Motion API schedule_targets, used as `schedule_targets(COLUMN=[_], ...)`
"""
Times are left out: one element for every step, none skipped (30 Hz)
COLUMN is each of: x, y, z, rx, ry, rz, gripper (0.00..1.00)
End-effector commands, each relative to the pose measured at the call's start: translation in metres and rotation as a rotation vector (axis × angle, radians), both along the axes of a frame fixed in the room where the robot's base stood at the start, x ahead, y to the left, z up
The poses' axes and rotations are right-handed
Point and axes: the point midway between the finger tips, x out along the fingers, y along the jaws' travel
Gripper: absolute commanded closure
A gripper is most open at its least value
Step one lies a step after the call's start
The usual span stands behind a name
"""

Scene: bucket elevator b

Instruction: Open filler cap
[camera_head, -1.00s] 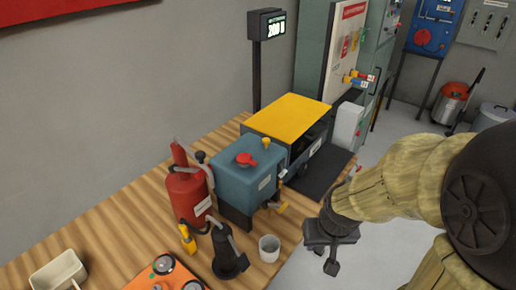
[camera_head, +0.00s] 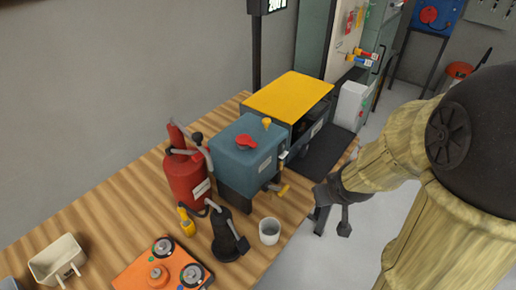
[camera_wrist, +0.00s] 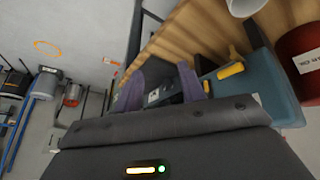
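The red filler cap (camera_head: 246,142) sits on top of the blue-grey tank (camera_head: 236,166) on the wooden bench.
A red extinguisher (camera_head: 187,181) stands left of the tank. A black hand pump (camera_head: 228,240), a grey cup (camera_head: 269,231) and an orange panel (camera_head: 160,272) are in front. A yellow-topped box (camera_head: 289,96) stands behind. Open floor lies right of the bench.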

Motion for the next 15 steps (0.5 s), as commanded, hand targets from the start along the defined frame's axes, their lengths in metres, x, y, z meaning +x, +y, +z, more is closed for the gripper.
schedule_targets(x=[0.013, 0.020, 0.030, 0.036, 0.042, 0.050, 0.054, 0.058, 0.062, 0.065, 0.066, 0.068, 0.068, 0.067, 0.065], y=[-0.007, -0.009, -0.010, -0.011, -0.010, -0.009, -0.007, -0.005, -0.002, 0.002, 0.005, 0.009, 0.013, 0.017, 0.022], z=[-0.005, -0.005, -0.005, -0.005, -0.005, -0.004, -0.004, -0.002, -0.001, 0.000, 0.002, 0.004, 0.007, 0.009, 0.013], rx=[-0.009, -0.013, -0.013, -0.011, -0.005, 0.008, 0.019, 0.033, 0.055, 0.075, 0.098, 0.132, 0.160, 0.191, 0.235], ry=[-0.057, -0.095, -0.145, -0.182, -0.219, -0.267, -0.303, -0.339, -0.385, -0.420, -0.454, -0.499, -0.533, -0.566, -0.611], rz=[0.036, 0.065, 0.104, 0.135, 0.166, 0.208, 0.240, 0.271, 0.314, 0.347, 0.379, 0.421, 0.451, 0.483, 0.524], gripper=[0.60, 0.60, 0.60, 0.60, 0.60, 0.60, 0.60, 0.60, 0.60, 0.60, 0.60, 0.60, 0.60, 0.60, 0.60])
